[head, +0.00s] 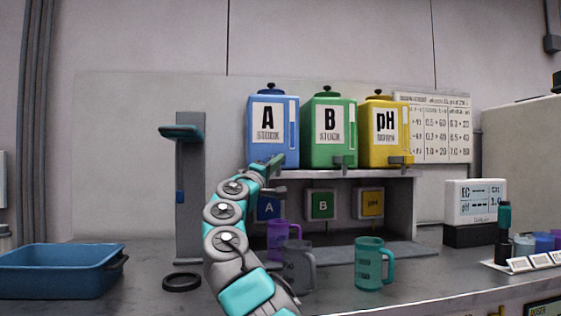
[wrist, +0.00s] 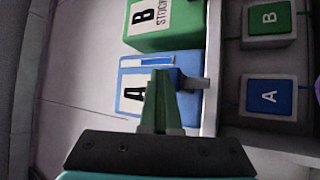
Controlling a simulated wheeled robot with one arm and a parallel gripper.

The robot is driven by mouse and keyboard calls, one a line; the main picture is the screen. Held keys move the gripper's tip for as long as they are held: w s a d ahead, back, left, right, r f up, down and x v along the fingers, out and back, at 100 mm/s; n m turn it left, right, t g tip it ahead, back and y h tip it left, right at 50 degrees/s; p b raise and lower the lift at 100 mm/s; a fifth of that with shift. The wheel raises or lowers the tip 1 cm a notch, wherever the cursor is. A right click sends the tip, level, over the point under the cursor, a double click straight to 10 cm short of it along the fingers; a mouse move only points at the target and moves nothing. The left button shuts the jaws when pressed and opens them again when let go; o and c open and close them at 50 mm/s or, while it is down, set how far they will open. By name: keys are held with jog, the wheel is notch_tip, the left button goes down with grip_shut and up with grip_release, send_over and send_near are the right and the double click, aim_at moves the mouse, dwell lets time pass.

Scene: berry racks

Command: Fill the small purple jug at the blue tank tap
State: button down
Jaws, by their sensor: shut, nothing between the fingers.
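The blue tank (head: 288,140), marked A, stands at the left end of the shelf. It also shows in the wrist view (wrist: 130,103), tipped sideways. Its tap (wrist: 191,82) sticks out right beside my fingertips; I cannot tell whether they touch. My gripper (head: 274,163) is shut and empty in front of the tank's lower part, and its green fingers fill the middle of the wrist view (wrist: 160,98). The arm hides the tap in the head view. The small purple jug (head: 277,237) stands below the shelf, partly hidden by a grey jug (head: 299,268).
A green tank (head: 345,155) and a yellow tank (head: 378,152) stand to the right. A teal jug (head: 369,267) stands on the counter. A blue tray (head: 60,270) and a black ring (head: 181,282) lie left. A grey stand (head: 190,220) rises left of the shelf.

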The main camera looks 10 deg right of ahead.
jog(key=shift+s, duration=0.15)
jog(key=shift+s+b, duration=0.8)
jog(key=shift+b, duration=0.45)
jog(key=s+b, duration=0.4)
jog(key=s, duration=0.1)
jog(key=shift+b, duration=0.4)
